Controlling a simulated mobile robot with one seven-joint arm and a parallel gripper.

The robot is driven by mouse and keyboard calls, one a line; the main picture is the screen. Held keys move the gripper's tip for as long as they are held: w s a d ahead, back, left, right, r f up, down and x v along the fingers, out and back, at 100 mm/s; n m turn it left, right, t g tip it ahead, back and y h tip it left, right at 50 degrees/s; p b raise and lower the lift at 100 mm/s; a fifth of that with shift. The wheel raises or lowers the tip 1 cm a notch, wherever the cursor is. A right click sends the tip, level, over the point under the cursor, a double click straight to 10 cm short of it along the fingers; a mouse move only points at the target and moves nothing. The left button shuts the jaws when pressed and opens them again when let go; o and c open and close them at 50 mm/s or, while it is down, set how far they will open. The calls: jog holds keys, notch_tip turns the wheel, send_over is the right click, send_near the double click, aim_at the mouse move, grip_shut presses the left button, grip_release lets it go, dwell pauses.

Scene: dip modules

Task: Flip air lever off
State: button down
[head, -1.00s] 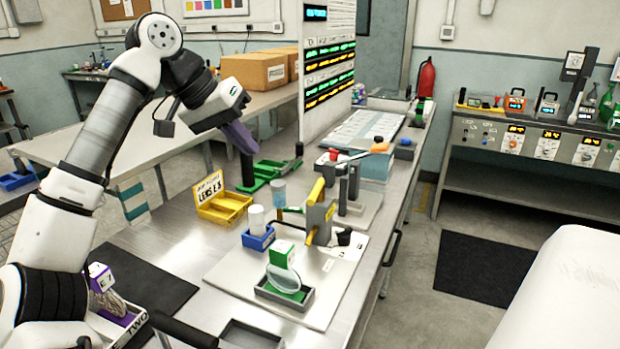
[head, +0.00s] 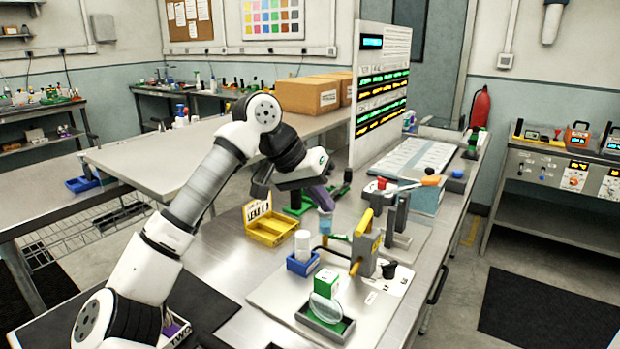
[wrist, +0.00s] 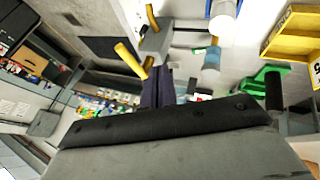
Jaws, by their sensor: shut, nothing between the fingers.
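A grey upright block (head: 370,252) with yellow handles stands on the bench plate; its upper yellow bar (head: 363,221) appears to be the air lever, though no label is readable. In the wrist view the yellow handle (wrist: 130,60) and the grey block (wrist: 155,43) show beyond the fingers. My gripper (head: 325,203) has purple fingers, shut and empty, pointing down to the left of and behind the block. In the head view it is apart from the lever. The fingers also show in the wrist view (wrist: 158,88).
A blue-and-clear cylinder (head: 326,222) stands close below my fingertips. A tall panel (head: 382,75) rises behind.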

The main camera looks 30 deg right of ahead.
aim_at(364, 222)
jog(key=shift+s+d+f+p, duration=0.35)
jog(key=shift+s+d+f, duration=0.2)
jog(key=shift+s+d, duration=0.3)
jog(key=shift+s+d+f+p, duration=0.3)
jog(key=shift+s+d+f, duration=0.3)
jog(key=shift+s, duration=0.35)
jog(key=shift+s+n+t+b, duration=0.2)
jog(key=shift+n+t+b, duration=0.3)
jog(key=shift+n, duration=0.2)
